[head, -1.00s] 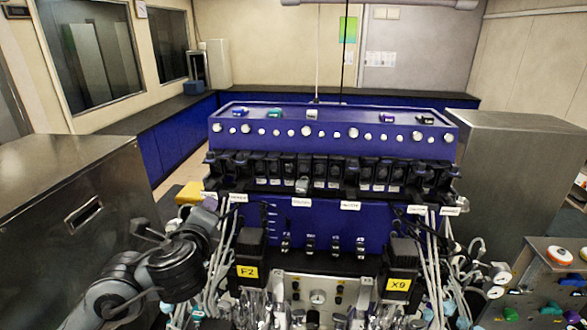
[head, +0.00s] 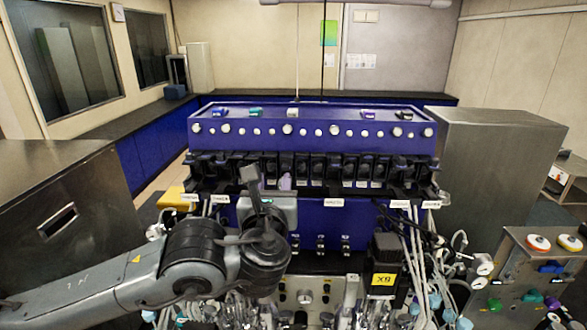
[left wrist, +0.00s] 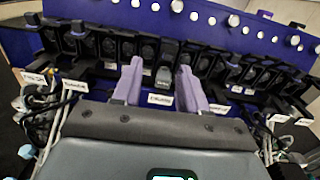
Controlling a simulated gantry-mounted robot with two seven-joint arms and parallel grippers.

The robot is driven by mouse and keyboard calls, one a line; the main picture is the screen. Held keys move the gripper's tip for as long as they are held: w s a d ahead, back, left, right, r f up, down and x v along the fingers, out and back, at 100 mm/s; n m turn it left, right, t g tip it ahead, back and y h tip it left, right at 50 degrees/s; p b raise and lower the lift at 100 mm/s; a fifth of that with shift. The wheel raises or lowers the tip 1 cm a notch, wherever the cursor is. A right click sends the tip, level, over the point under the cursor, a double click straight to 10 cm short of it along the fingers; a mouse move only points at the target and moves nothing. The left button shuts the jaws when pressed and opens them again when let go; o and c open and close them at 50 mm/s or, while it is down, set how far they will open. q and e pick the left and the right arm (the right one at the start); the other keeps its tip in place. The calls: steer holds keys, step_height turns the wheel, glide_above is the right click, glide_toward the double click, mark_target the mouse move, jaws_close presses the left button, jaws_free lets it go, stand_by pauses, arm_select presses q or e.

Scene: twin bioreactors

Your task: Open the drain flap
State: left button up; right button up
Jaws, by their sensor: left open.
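A row of black clamp-like pieces (head: 345,168) runs along the front of the blue twin-bioreactor housing (head: 315,118). One piece with a grey protruding tab (left wrist: 164,75) stands out in the left wrist view; I cannot read a label that names it the drain flap. My left gripper (head: 284,181) is in front of the row, left of centre, and its body hides part of it. In the left wrist view its two lavender fingers (left wrist: 160,66) are open, on either side of the grey tab, with nothing visibly gripped. Contact cannot be told. My right gripper is not in view.
White labels (head: 333,202) hang below the row. A black box with a yellow tag (head: 383,279) and cables (head: 413,250) hang at the right front. Steel cabinets (head: 493,165) flank the housing. A button panel (head: 540,275) stands at the far right.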

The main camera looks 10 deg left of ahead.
mark_target(285, 168)
arm_select(q)
steer(key=shift+m+h, duration=0.3)
steer(key=w+p, duration=0.1)
steer(key=w, duration=0.2)
steer(key=w+p, duration=0.1)
steer(key=w, duration=0.2)
steer(key=w+f+p, duration=0.1)
steer(key=w, duration=0.2)
steer(key=shift+w+d, duration=0.15)
steer(key=shift+d, duration=0.2)
steer(key=shift+w+a+f, duration=0.1)
steer(key=shift+w+f, duration=0.05)
steer(key=shift+w, duration=0.6)
